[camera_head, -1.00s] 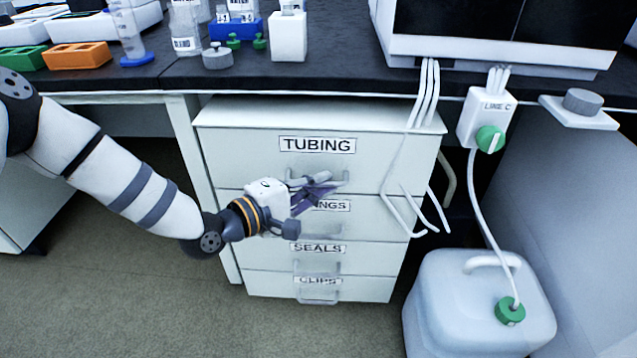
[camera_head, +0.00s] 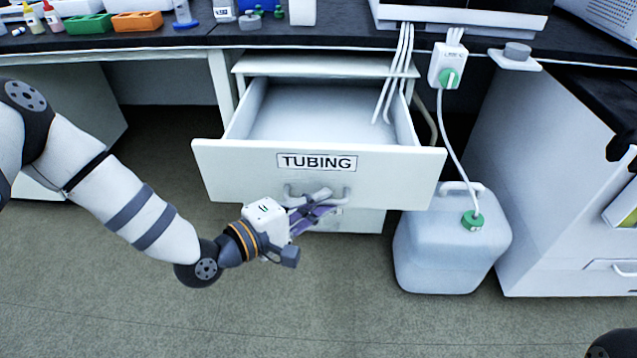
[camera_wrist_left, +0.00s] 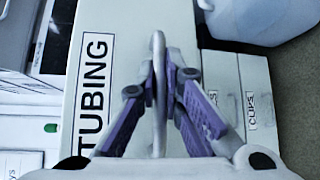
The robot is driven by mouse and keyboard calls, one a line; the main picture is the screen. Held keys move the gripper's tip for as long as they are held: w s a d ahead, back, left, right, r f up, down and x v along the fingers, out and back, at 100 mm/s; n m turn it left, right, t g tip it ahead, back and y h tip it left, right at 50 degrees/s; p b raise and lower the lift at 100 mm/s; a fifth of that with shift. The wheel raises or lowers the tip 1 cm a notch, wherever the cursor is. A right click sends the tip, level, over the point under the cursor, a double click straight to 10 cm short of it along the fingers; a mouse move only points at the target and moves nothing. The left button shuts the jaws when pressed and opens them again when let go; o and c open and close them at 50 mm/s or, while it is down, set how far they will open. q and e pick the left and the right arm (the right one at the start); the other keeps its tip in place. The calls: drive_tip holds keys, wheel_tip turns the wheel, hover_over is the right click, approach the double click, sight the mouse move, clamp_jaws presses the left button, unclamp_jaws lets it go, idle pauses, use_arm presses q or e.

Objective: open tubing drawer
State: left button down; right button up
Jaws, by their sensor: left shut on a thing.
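The tubing drawer (camera_head: 235,173) is pulled well out of the white cabinet under the bench, and its inside looks empty. Its front has a TUBING label (camera_head: 317,162) and a bar handle (camera_head: 345,193) below it. My left gripper (camera_head: 322,200) is shut on the handle, in front of the drawer. In the left wrist view, the purple-padded fingers (camera_wrist_left: 160,88) close around the handle bar (camera_wrist_left: 158,50), beside the TUBING label (camera_wrist_left: 95,85). My right gripper is not in view.
White tubes (camera_head: 400,65) hang from the bench in front of the cabinet and reach down by the drawer's right side. A bluish canister (camera_head: 450,250) with a green cap stands on the floor to the right. Floor in front is clear.

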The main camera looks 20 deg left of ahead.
use_arm(q)
drive_tip(key=s+d+p, duration=0.1)
drive_tip(key=s+d, duration=0.1)
drive_tip(key=s, duration=0.5)
drive_tip(key=shift+p, duration=0.4)
drive_tip(key=c, duration=1.7)
unclamp_jaws()
drive_tip(key=shift+s, duration=0.15)
drive_tip(key=v, duration=1.1)
drive_tip(key=shift+s+a, duration=0.25)
drive_tip(key=shift+s, duration=0.1)
drive_tip(key=shift+r, duration=0.1)
